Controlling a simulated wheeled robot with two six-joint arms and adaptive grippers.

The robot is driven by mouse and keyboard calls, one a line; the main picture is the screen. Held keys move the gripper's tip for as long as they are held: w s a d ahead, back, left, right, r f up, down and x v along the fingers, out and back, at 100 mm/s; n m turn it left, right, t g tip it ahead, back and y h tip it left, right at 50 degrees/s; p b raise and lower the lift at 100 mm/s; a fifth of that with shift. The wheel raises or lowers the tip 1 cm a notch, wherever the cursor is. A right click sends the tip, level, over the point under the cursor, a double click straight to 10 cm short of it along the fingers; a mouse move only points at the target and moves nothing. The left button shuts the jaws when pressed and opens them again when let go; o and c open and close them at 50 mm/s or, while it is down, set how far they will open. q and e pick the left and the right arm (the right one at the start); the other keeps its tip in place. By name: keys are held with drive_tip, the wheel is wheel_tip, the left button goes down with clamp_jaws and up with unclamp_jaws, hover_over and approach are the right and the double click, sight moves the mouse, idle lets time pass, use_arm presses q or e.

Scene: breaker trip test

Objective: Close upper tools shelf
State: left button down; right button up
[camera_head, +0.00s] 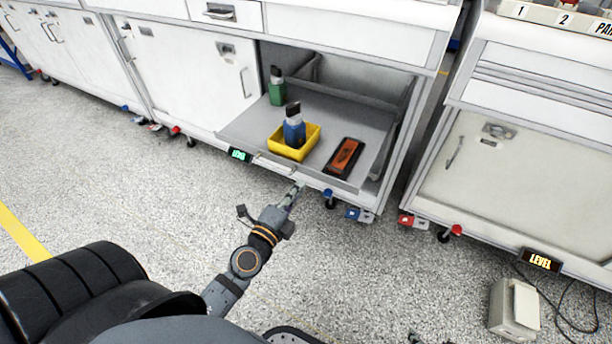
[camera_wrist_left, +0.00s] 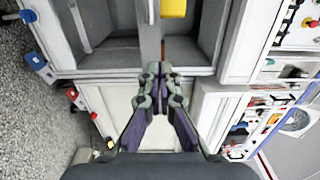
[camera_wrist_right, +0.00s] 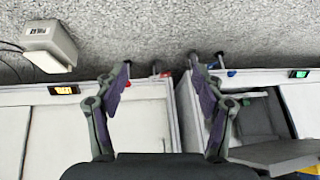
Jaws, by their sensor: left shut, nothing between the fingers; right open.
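The grey tools shelf (camera_head: 235,128) is a pull-out tray in the open cabinet bay and sticks out in front of it. It carries a yellow bin (camera_head: 290,152) with a blue bottle-like item (camera_head: 294,133), a green one (camera_head: 277,92) and an orange-and-black device (camera_head: 345,156). My left gripper (camera_head: 298,187) is shut and empty close to the shelf's front edge; I cannot tell whether it touches. In the left wrist view its closed fingers (camera_wrist_left: 160,70) point towards the shelf and the yellow bin (camera_wrist_left: 174,8). My right gripper (camera_wrist_right: 160,62) is open and empty, away from the shelf.
A closed white cabinet door (camera_head: 190,70) is left of the bay. Another white cabinet (camera_head: 520,180) stands right, across a gap, with a lit LEVEL sign (camera_head: 541,261). A pale box with a cable (camera_head: 515,308) is on the floor. Speckled floor (camera_head: 140,195) is free in front.

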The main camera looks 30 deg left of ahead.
sight(312, 170)
use_arm(q)
drive_tip(key=w+p, duration=0.1)
drive_tip(key=w, duration=0.3)
drive_tip(key=shift+w+p, duration=0.25)
drive_tip(key=shift+p, duration=0.05)
use_arm(e)
drive_tip(key=shift+s+d+r+g, duration=0.15)
drive_tip(key=shift+s+g, duration=0.75)
drive_tip(key=shift+s, duration=0.25)
use_arm(q)
drive_tip(key=shift+w, duration=0.1)
